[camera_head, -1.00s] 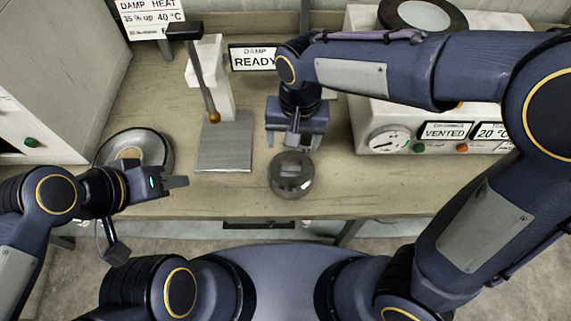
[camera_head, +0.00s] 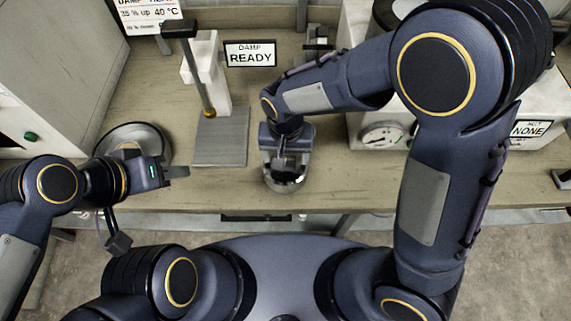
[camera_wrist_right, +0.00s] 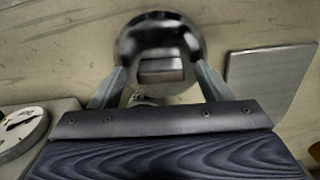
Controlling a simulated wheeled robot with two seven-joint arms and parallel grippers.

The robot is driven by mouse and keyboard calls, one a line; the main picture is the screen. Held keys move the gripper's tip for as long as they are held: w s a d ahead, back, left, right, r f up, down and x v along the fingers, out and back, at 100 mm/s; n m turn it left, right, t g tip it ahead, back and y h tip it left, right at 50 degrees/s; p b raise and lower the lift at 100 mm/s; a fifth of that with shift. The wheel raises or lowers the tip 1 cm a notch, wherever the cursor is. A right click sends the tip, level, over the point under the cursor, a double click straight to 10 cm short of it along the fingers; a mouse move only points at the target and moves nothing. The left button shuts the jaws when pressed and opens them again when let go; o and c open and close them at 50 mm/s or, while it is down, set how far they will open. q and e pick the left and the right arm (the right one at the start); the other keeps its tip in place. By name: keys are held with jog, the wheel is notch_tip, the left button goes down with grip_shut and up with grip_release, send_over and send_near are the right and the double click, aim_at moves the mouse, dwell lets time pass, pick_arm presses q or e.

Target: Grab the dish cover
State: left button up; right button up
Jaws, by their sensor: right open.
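The dish cover (camera_head: 284,185) is a round, shiny grey lid near the front edge of the bench. Its blocky rectangular grip shows in the right wrist view (camera_wrist_right: 160,68). My right gripper (camera_head: 285,162) is over the cover and hides much of it in the head view. In the right wrist view its two open fingers (camera_wrist_right: 160,76) stand on either side of the grip, with gaps visible. My left gripper (camera_head: 176,172) is near the bench's left front, away from the cover; its finger opening is unclear.
A round glass dish (camera_head: 150,138) sits at the left, behind my left gripper. A grey plate with a white stand (camera_head: 222,142) and lever is left of the cover. A "READY" sign (camera_head: 250,54) stands behind. A gauge box (camera_head: 382,136) is at the right.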

jog(key=c, duration=1.4)
jog(key=shift+r, duration=0.15)
